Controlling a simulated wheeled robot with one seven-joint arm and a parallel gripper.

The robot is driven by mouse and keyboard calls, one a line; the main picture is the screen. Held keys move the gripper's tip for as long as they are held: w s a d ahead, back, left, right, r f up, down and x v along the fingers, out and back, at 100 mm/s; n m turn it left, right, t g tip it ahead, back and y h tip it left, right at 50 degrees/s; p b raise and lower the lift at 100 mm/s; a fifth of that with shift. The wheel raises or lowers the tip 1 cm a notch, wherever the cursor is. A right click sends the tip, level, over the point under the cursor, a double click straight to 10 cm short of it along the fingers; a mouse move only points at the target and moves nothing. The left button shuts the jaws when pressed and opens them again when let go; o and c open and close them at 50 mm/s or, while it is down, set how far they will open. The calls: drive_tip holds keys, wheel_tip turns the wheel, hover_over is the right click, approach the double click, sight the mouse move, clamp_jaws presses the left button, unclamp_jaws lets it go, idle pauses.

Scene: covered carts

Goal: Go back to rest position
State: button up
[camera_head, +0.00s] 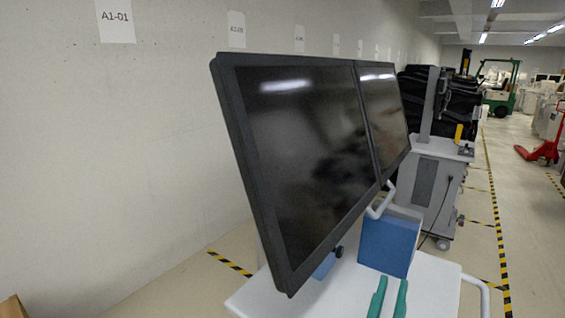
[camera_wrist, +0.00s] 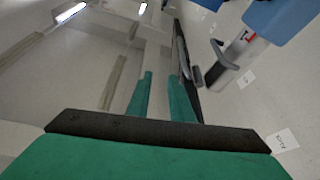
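My gripper (camera_head: 392,281) shows at the bottom of the head view as two teal fingers with a gap between them. It is over or in front of the white cart (camera_head: 432,285), whose top carries twin dark monitors (camera_head: 310,150) and a blue box (camera_head: 388,243). In the wrist view, my gripper (camera_wrist: 160,77) has its two teal fingers apart, with nothing held between them. A dark, narrow edge stands just beyond the right finger there. The rest of my arm is hidden in the head view.
A grey cart (camera_head: 425,190) with black-covered equipment stands behind the monitors. A concrete wall (camera_head: 120,150) runs along the left. An open aisle lies to the right, with a red pallet jack (camera_head: 542,150) and a green forklift (camera_head: 502,92) farther back.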

drive_tip(key=s+a+f+n+y, duration=0.1)
drive_tip(key=s+a+f+y, duration=0.2)
drive_tip(key=f, duration=0.4)
drive_tip(key=s+a+f+n+g+y, duration=0.1)
drive_tip(key=s+a+f, duration=0.2)
drive_tip(key=a+f, duration=0.35)
drive_tip(key=s+a+f+n+y, duration=0.1)
drive_tip(key=s+a+f+y, duration=0.15)
drive_tip(key=f, duration=0.65)
drive_tip(key=s+a+f+g+y, duration=0.1)
drive_tip(key=s+a+f, duration=0.2)
drive_tip(key=s, duration=0.4)
drive_tip(key=s+a+f+g+y, duration=0.1)
drive_tip(key=s+f, duration=0.3)
drive_tip(key=s, duration=0.4)
drive_tip(key=s+a+f+g+y, duration=0.1)
drive_tip(key=s+a+f+y, duration=0.1)
drive_tip(key=s, duration=0.5)
drive_tip(key=shift+s+a+f, duration=0.35)
drive_tip(key=shift+a+f, duration=0.4)
drive_tip(key=shift+a, duration=0.6)
